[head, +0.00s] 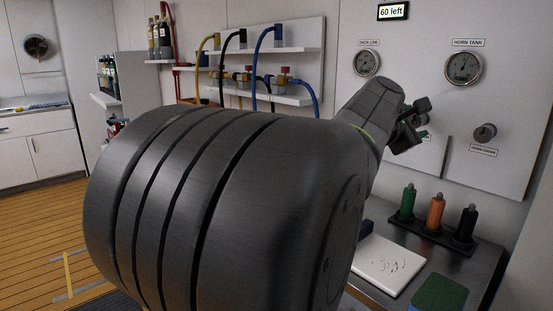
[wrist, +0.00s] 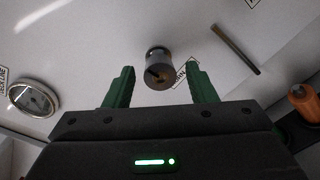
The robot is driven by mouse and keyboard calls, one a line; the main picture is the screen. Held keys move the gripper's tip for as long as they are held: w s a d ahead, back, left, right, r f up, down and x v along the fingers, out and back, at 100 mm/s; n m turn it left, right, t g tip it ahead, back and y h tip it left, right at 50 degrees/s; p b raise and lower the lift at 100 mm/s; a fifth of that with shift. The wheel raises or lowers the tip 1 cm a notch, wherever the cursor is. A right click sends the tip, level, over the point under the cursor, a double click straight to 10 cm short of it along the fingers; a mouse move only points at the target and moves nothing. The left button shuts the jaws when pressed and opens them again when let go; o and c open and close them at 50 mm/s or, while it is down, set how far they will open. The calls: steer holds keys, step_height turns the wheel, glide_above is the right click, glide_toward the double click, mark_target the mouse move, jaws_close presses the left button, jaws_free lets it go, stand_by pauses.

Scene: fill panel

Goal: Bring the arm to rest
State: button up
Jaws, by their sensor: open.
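My gripper (wrist: 162,88) is open, with its two green fingers apart and nothing between them. In the wrist view a grey cylindrical knob (wrist: 158,68) on the panel shows beyond the fingertips, framed in the gap. In the head view my arm crosses the middle and reaches up to the right, with my gripper (head: 412,130) in front of the white panel (head: 410,80). The horn drain knob (head: 485,132) is to the right of the gripper and apart from it. Much of the panel's lower left is hidden behind my arm.
Two gauges, deck line (head: 367,63) and horn tank (head: 463,68), sit on the panel. Below, a metal counter (head: 478,262) holds green (head: 408,202), orange (head: 435,213) and black (head: 466,224) bottles, a white board (head: 388,264) and a green pad (head: 440,295). Hoses hang at the left.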

steer(key=n+p, duration=0.1)
steer(key=n, duration=0.3)
steer(key=shift+r, duration=0.1)
steer(key=n+p, duration=0.1)
steer(key=n, duration=0.2)
steer(key=shift+n, duration=0.3)
steer(key=n+p, duration=0.1)
steer(key=n, duration=0.2)
steer(key=shift+n+h, duration=0.3)
steer(key=shift+n, duration=0.1)
steer(key=n+p, duration=0.1)
steer(key=n, duration=0.3)
